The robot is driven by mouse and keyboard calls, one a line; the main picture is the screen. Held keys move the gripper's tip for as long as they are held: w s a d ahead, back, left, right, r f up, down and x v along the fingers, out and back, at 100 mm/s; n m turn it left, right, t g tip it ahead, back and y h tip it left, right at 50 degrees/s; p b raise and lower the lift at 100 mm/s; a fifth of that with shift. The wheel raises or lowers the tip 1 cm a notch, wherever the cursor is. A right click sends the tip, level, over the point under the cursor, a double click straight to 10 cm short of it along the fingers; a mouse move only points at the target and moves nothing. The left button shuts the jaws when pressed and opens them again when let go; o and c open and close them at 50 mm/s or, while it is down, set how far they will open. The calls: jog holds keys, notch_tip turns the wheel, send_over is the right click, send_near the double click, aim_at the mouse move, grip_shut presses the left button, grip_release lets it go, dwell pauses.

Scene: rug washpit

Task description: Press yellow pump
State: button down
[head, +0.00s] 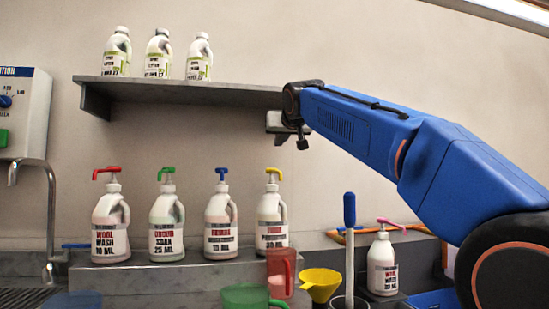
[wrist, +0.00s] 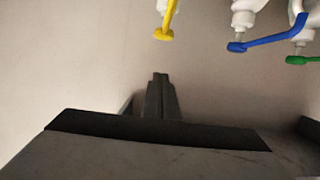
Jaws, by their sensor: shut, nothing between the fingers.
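The yellow pump (head: 273,173) tops a white bottle (head: 271,222) at the right end of the row on the grey ledge. The bottle stands upright. In the wrist view, which looks upside down, the yellow pump (wrist: 165,22) shows at the top, near the middle. My gripper (head: 302,145) hangs above and slightly right of the yellow pump in the head view, apart from it. In the wrist view my gripper (wrist: 160,77) is shut and empty, with the yellow pump beyond its tips. I cannot tell the exact depth between them.
Bottles with red (head: 106,172), green (head: 166,173) and blue (head: 221,173) pumps stand left of it. A wall shelf (head: 180,92) holding white bottles is close to my gripper. A red jug (head: 281,268), yellow funnel (head: 320,283) and blue-handled tool (head: 349,215) stand in front and right.

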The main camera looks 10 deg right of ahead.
send_over(274, 171)
jog(key=r+x, duration=0.1)
jog(key=x, duration=0.2)
jog(key=f, duration=0.2)
jog(key=shift+w+d+f, duration=0.15)
jog(key=shift+d+f, duration=0.15)
jog(key=shift+f, duration=2.05)
jog(key=shift+f, duration=1.6)
